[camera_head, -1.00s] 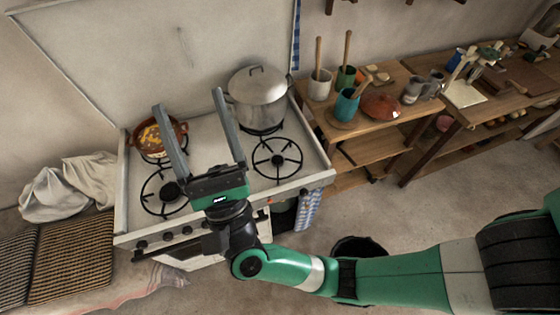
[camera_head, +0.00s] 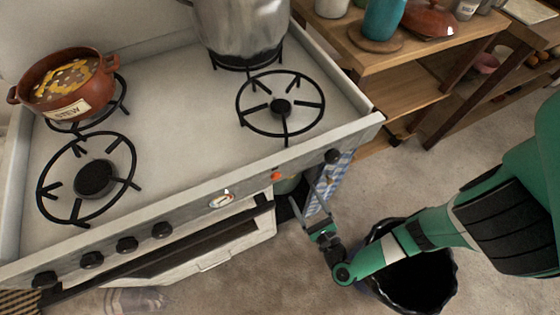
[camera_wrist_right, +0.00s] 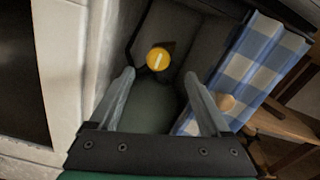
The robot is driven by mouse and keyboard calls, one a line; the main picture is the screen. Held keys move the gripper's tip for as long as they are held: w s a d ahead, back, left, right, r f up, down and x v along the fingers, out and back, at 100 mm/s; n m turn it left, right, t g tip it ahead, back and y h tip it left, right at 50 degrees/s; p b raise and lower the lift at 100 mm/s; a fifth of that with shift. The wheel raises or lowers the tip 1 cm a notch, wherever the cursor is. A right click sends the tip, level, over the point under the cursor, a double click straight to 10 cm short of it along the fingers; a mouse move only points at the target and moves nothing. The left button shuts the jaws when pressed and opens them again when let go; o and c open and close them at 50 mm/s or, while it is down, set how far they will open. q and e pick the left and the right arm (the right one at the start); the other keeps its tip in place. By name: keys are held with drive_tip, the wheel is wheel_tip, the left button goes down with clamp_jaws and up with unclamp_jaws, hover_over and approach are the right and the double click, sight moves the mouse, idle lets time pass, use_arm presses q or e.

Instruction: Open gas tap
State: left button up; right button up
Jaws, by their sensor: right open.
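The gas tap looks like a round yellow knob (camera_wrist_right: 158,59) with a pale line across it, running nearly upright in the right wrist view. It sits in a dark recess beside the stove, above a dull green surface that may be a gas bottle. My right gripper (camera_wrist_right: 159,76) is open, with the knob showing beyond and between its fingertips. I cannot tell how far away the knob is, and nothing is between the fingers. In the head view my right gripper (camera_head: 314,192) is low at the stove's front right corner, and the knob is not visible there. My left gripper is not in view.
The white stove (camera_head: 190,110) stands close on the left, with a stew pot (camera_head: 72,88) and a large metal pot (camera_head: 243,25) on it. A blue checked cloth (camera_wrist_right: 245,65) hangs close to the right finger. A black bin (camera_head: 415,280) stands under my right arm.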

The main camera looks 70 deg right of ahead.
drive_tip(key=b+x, duration=0.2)
drive_tip(key=x, duration=0.7)
drive_tip(key=shift+w+d+f+b, duration=0.1)
drive_tip(key=shift+w+f+b, duration=0.1)
drive_tip(key=shift+b, duration=0.2)
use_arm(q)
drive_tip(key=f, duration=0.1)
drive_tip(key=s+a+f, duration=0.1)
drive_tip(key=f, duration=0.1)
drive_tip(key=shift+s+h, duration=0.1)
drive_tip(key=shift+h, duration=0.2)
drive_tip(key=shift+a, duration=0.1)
use_arm(e)
drive_tip(key=shift+c, duration=0.2)
clamp_jaws()
